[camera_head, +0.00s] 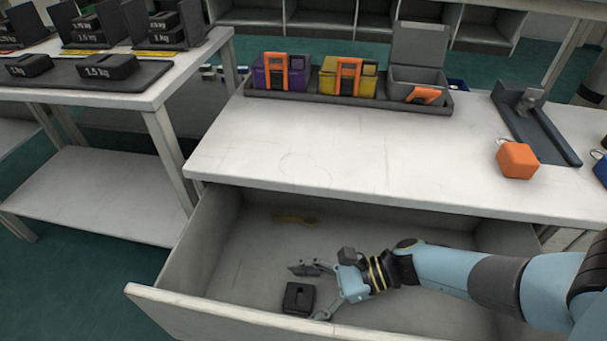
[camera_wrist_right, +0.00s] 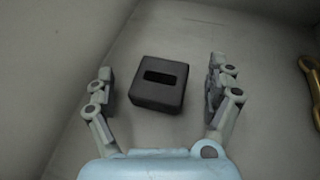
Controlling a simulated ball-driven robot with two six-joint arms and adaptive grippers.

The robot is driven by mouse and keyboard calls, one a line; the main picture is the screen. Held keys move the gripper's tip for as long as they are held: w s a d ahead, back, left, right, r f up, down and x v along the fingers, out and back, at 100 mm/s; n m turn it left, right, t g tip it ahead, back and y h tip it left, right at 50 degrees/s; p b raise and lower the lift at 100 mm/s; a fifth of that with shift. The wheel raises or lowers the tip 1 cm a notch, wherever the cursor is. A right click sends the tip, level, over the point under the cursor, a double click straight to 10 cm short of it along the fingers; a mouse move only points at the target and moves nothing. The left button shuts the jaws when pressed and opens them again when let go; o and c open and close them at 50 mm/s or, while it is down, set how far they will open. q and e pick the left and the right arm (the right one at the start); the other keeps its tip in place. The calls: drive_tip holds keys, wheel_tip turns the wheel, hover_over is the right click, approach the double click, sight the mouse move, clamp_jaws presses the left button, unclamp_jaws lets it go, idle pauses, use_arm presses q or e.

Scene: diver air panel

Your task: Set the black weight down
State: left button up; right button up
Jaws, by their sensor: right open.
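A small black weight (camera_head: 298,298) with a slot in its top lies on the floor of the open drawer (camera_head: 245,255), near its front panel. My right gripper (camera_head: 308,292) reaches into the drawer from the right. In the right wrist view the weight (camera_wrist_right: 159,85) sits between the spread fingers of my right gripper (camera_wrist_right: 163,92), with gaps on both sides, so the gripper is open. The weight rests flat there and looks slightly turned. My left gripper is not in view.
A brass-coloured tool (camera_head: 295,219) lies at the back of the drawer. The worktop above holds a tray (camera_head: 350,101) with three boxes, an orange block (camera_head: 517,160) and a dark stand (camera_head: 535,125). More black weights (camera_head: 107,67) stand on the left table (camera_head: 165,85).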

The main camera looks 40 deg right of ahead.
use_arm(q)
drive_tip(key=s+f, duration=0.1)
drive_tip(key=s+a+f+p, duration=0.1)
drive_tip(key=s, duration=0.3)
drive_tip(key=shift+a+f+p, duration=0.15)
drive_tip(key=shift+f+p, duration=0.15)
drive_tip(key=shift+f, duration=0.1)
use_arm(e)
drive_tip(key=v, duration=0.7)
drive_tip(key=shift+s+d+r, duration=0.2)
